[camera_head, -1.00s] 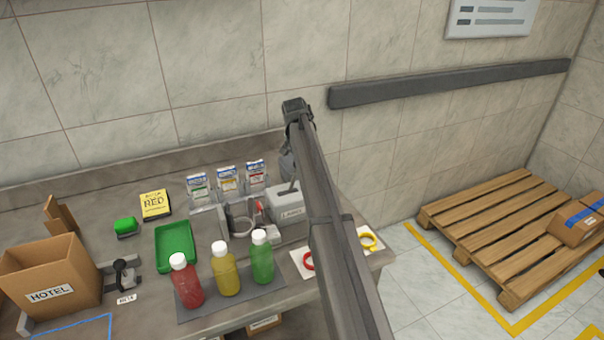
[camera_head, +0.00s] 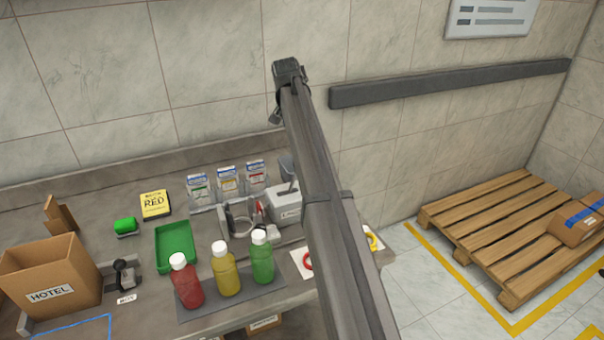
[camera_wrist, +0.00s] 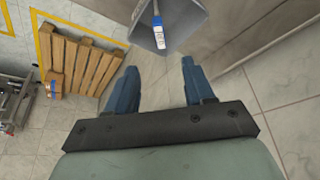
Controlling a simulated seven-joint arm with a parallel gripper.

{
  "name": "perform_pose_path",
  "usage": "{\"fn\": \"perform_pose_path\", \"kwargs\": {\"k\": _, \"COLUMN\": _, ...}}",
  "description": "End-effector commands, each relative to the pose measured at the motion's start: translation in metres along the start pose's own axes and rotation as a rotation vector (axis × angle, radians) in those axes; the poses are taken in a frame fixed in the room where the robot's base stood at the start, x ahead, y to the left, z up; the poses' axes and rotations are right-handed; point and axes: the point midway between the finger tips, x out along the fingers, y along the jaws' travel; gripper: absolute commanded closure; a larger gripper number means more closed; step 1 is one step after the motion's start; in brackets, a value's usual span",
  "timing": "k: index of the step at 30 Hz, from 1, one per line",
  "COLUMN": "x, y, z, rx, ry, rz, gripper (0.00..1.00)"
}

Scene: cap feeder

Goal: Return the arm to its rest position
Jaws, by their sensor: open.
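My gripper (camera_wrist: 158,85) shows in the wrist view with its two blue fingers apart and nothing between them. Beyond the fingertips is a grey funnel-shaped thing (camera_wrist: 180,18) with a blue-and-white label inside its outline; I cannot tell what it is. In the head view my arm rises from the bottom, over the right part of the bench, to a raised joint near the wall. The gripper itself is hidden or too small to make out there.
The bench holds red (camera_head: 186,284), yellow (camera_head: 225,272) and green (camera_head: 262,260) bottles, a green tray (camera_head: 176,247), a HOTEL box (camera_head: 50,275) and a grey device (camera_head: 284,204). A wall rail (camera_head: 450,83) runs right of my arm. A pallet (camera_head: 500,235) lies on the floor.

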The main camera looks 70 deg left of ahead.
Motion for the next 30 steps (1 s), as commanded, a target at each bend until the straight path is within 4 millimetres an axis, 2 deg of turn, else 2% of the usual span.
{"fn": "perform_pose_path", "kwargs": {"k": 20, "x": 0.001, "y": 0.003, "z": 0.001, "rx": 0.001, "ry": -0.002, "rz": 0.002, "gripper": 0.47}}
{"fn": "perform_pose_path", "kwargs": {"k": 23, "x": 0.017, "y": 0.018, "z": 0.003, "rx": 0.007, "ry": -0.012, "rz": 0.011, "gripper": 0.47}}
{"fn": "perform_pose_path", "kwargs": {"k": 25, "x": 0.035, "y": 0.037, "z": 0.006, "rx": 0.014, "ry": -0.024, "rz": 0.022, "gripper": 0.47}}
{"fn": "perform_pose_path", "kwargs": {"k": 30, "x": 0.102, "y": 0.110, "z": 0.022, "rx": 0.042, "ry": -0.071, "rz": 0.059, "gripper": 0.47}}
